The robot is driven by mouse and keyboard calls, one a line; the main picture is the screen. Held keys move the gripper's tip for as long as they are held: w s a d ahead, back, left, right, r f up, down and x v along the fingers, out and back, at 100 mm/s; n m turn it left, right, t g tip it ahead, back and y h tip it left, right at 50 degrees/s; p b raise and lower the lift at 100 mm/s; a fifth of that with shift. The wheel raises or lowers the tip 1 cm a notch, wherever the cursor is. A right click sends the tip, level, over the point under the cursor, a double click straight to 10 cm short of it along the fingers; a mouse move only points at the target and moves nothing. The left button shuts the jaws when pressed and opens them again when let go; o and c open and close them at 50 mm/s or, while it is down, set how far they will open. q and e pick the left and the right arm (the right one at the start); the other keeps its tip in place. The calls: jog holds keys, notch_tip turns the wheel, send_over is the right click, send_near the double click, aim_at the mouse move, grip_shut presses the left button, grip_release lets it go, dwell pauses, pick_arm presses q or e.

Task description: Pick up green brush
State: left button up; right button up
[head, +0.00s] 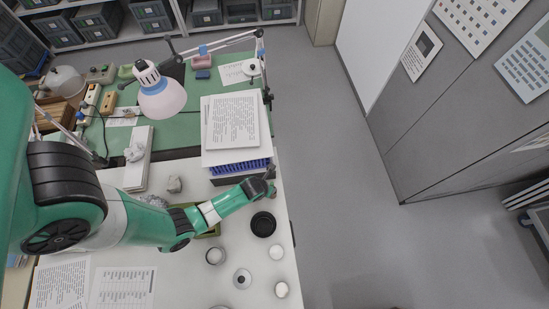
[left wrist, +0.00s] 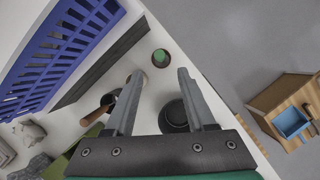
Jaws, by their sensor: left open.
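My left gripper (left wrist: 160,75) is open, its two fingers apart with nothing held between them. In the head view my left gripper (head: 268,184) is at the table's right edge, beside the blue rack. A small round green-topped thing (left wrist: 160,58) stands just beyond the fingertips in the left wrist view. It may be the green brush, seen end-on, but it is too small to tell. A brown wooden handle (left wrist: 97,116) shows left of the fingers, partly behind the left one. My right gripper is in neither view.
A blue slotted rack (left wrist: 62,50) stands left of the fingers. A black round dish (head: 263,224) sits near the table's right edge, with small pale containers (head: 276,252) below it. A lamp (head: 162,100) and papers (head: 232,122) are farther back. Open floor lies to the right.

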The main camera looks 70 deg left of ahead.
pick_arm(q)
jog(key=b+x, duration=0.3)
jog(key=x, duration=0.5)
jog(key=shift+w+a+f+b, duration=0.25)
jog(key=shift+f+b, duration=0.05)
jog(key=shift+b, duration=0.05)
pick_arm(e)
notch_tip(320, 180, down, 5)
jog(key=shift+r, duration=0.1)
pick_arm(q)
grip_shut()
